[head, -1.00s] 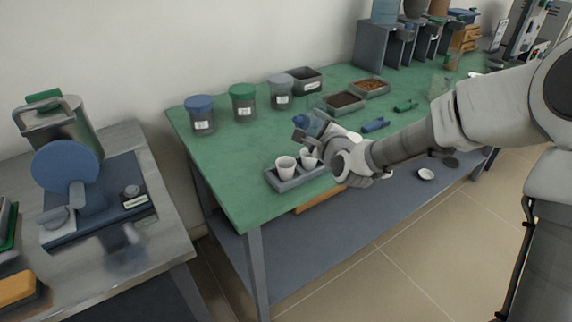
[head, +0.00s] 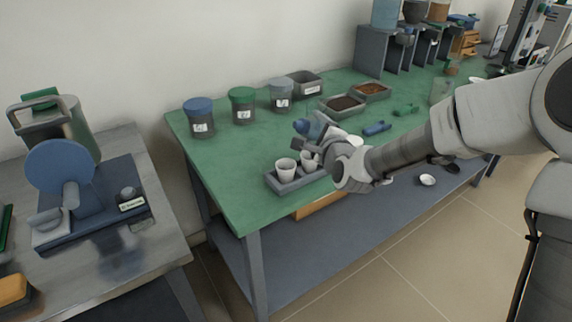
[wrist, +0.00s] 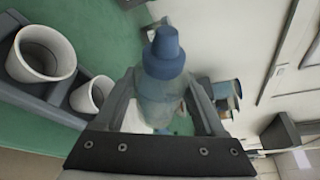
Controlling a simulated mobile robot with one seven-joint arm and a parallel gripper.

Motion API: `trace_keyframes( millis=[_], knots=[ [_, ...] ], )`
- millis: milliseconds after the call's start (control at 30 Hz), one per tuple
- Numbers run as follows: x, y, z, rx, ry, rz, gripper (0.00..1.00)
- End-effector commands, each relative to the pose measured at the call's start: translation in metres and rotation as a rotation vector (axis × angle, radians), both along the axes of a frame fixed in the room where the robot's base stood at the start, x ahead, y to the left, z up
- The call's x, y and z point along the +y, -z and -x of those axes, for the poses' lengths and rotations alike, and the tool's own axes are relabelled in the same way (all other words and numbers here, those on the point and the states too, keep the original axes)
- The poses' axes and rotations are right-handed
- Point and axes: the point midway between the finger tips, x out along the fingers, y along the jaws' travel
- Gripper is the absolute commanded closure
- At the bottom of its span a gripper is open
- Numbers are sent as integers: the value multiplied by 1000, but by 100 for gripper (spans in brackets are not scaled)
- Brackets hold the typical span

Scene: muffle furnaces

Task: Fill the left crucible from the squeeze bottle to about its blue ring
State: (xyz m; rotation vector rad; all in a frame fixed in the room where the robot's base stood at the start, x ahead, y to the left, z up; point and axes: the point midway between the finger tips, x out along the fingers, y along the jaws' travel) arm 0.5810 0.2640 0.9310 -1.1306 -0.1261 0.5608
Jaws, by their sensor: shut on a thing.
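My gripper (head: 322,139) is shut on the squeeze bottle (head: 313,128), a translucent bottle with a blue cap, and holds it above the bench. The bottle is tilted, its cap towards the left. In the wrist view the bottle (wrist: 162,85) sits between the fingers. The left crucible (head: 286,170), a white cup, stands upright in a grey tray (head: 287,186). A second white crucible (head: 307,161) stands beside it, partly hidden by my gripper. Both open rims show at the left of the wrist view; I see no blue ring or liquid inside.
Lidded jars (head: 199,121) and open trays of dark (head: 343,105) and brown granules (head: 370,91) stand farther back on the green bench (head: 228,165). A blue tool (head: 377,128) lies right of my gripper. The front left of the bench is clear.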

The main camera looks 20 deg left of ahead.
Motion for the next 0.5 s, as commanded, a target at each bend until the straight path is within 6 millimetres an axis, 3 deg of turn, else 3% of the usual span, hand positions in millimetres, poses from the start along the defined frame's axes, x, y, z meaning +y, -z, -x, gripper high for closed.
trace_keyframes(
  millis=[500],
  knots=[
    [-1, 6, -2, -74, 0, 60, 100]
  ],
)
